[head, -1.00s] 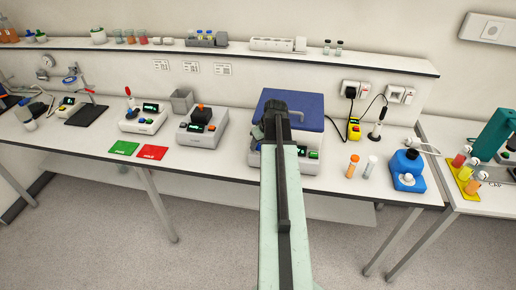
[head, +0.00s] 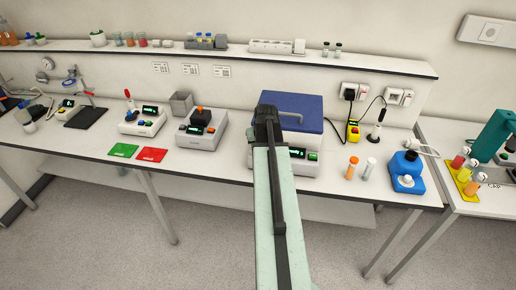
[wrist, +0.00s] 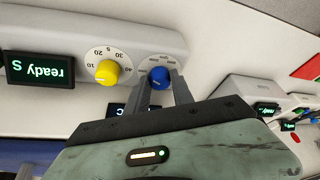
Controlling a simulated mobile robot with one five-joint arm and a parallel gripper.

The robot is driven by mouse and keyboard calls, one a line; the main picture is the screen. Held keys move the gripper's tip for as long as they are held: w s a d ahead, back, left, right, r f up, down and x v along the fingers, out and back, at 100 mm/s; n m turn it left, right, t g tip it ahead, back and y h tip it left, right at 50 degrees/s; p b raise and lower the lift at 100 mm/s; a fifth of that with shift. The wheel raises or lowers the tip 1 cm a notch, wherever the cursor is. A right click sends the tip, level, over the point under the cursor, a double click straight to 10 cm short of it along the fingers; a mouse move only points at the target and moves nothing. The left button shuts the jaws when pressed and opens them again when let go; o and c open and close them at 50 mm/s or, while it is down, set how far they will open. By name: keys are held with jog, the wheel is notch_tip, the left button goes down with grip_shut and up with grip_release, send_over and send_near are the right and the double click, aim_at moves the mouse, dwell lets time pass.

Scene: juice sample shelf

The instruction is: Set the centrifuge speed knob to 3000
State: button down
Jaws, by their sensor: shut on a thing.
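The centrifuge, with a blue lid (head: 300,112) and a pale front panel, stands on the bench in the middle of the head view. The wrist view is upside down and shows its blue knob (wrist: 159,77), on a white dial with small printed marks I cannot read. My gripper (wrist: 160,86) is shut on this blue knob, a finger on each side. A yellow knob (wrist: 107,72) on a dial marked 10 to 40 is beside it. A green-lit display (wrist: 40,69) reads "ready S". In the head view my arm hides the gripper and the blue knob.
A grey device with a black top (head: 201,125) stands left of the centrifuge. An orange-capped tube (head: 351,168), a pale tube (head: 369,168) and a blue device (head: 405,172) stand to its right. A shelf (head: 230,52) runs behind.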

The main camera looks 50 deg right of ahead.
jog(key=m, duration=0.1)
jog(key=m+h, duration=0.1)
jog(key=m, duration=0.1)
jog(key=m+g, duration=0.1)
jog(key=shift+w+r, duration=0.1)
jog(key=shift+w, duration=0.15)
jog(key=m+g, duration=0.1)
jog(key=m, duration=0.1)
jog(key=m+h, duration=0.1)
jog(key=m, duration=0.2)
jog(key=shift+w+g, duration=0.15)
jog(key=shift+g, duration=0.25)
jog(key=m+g, duration=0.1)
jog(key=m, duration=0.3)
jog(key=shift+w+d+m+g, duration=0.1)
jog(key=shift+m+g, duration=0.2)
jog(key=shift+g, duration=0.1)
jog(key=m+g, duration=0.1)
jog(key=m, duration=0.2)
jog(key=shift+m+g+y, duration=0.3)
jog(key=shift+m+g, duration=0.1)
jog(key=shift+m, duration=0.4)
jog(key=c, duration=1.1)
grip_release()
